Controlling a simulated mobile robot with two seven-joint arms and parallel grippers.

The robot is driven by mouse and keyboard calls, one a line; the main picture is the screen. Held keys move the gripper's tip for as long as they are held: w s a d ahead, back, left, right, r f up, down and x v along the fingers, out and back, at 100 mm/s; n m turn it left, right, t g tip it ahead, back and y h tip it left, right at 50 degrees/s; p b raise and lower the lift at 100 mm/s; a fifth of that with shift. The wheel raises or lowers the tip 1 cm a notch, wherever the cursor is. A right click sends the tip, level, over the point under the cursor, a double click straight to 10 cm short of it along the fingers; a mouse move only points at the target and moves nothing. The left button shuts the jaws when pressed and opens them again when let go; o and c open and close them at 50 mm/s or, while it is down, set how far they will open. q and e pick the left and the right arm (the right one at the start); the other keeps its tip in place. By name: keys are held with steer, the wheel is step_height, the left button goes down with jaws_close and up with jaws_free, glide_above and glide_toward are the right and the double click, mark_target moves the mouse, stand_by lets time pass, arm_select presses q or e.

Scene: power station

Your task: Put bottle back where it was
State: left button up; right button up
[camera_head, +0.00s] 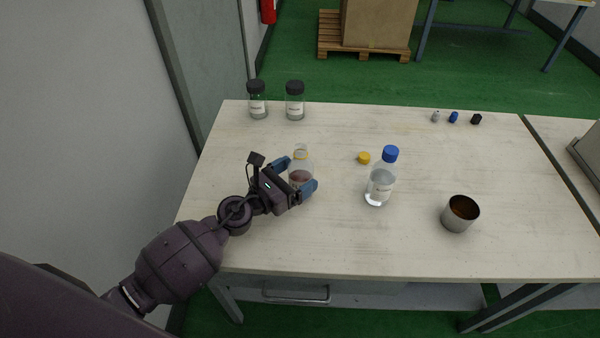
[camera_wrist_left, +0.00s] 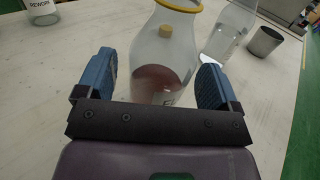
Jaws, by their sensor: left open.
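A clear bottle with a yellow neck ring and reddish-brown contents (camera_head: 300,174) stands upright on the table, with no cap on it. It fills the middle of the left wrist view (camera_wrist_left: 165,60). My left gripper (camera_head: 300,175) is open, with one blue finger on each side of this bottle. In the left wrist view the fingers (camera_wrist_left: 155,82) show gaps to the bottle. A yellow cap (camera_head: 364,158) lies on the table to the right. A second clear bottle with a blue cap (camera_head: 381,182) stands further right. My right gripper is not in view.
A metal cup (camera_head: 460,214) stands at the right front of the table (camera_head: 330,240). Two dark-lidded jars (camera_head: 257,105) (camera_head: 295,105) stand at the back left. Several small items (camera_head: 454,118) lie at the back right. The back middle of the table is clear.

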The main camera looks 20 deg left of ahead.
arm_select(q)
steer(key=v, duration=0.3)
steer(key=b+v, duration=0.1)
steer(key=v, duration=0.2)
steer(key=b+v, duration=0.1)
steer(key=v, duration=0.2)
steer(key=shift+s+f, duration=0.1)
steer(key=shift+f, duration=0.2)
steer(key=shift+s+a+r+b, duration=0.15)
steer(key=shift+s+a+b, duration=0.15)
steer(key=shift+s+b, duration=0.15)
steer(key=shift+s+r, duration=0.15)
